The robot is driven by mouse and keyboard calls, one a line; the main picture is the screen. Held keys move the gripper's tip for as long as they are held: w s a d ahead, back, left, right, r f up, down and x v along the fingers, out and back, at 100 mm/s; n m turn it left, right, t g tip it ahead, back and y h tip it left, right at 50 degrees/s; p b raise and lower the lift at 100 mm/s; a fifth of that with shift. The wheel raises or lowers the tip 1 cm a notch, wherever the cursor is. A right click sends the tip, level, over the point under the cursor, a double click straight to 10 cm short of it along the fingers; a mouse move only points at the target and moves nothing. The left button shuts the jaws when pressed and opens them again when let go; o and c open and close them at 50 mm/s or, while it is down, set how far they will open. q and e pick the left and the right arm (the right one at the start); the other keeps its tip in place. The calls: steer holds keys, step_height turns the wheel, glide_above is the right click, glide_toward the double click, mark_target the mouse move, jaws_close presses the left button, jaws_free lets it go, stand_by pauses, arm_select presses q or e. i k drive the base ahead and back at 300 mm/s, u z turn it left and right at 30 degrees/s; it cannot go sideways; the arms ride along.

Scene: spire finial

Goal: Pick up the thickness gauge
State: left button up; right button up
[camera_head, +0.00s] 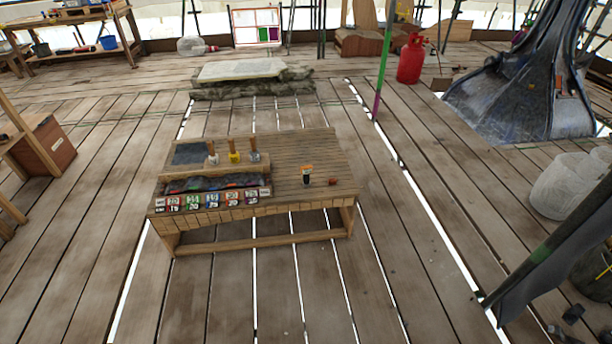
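A wooden workbench (300,150) stands on the plank floor in the middle of the head view. On its right half stands a small dark item with an orange and white top (307,175). A tiny red and dark item (333,182) lies just right of it. I cannot tell which thing, if any, is the thickness gauge; the items are too small. Neither of my grippers shows in this view.
The bench's left half holds several upright handled tools (233,152), a dark tray (215,183) and a row of coloured numbered labels (210,199). A red gas cylinder (411,60) stands behind right. Dark draped cloth (560,250) is at right. Floor in front is clear.

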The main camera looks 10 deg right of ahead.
mark_target(306, 170)
steer(key=u, duration=0.6)
steer(key=i, duration=1.8)
steer(key=z, duration=0.45)
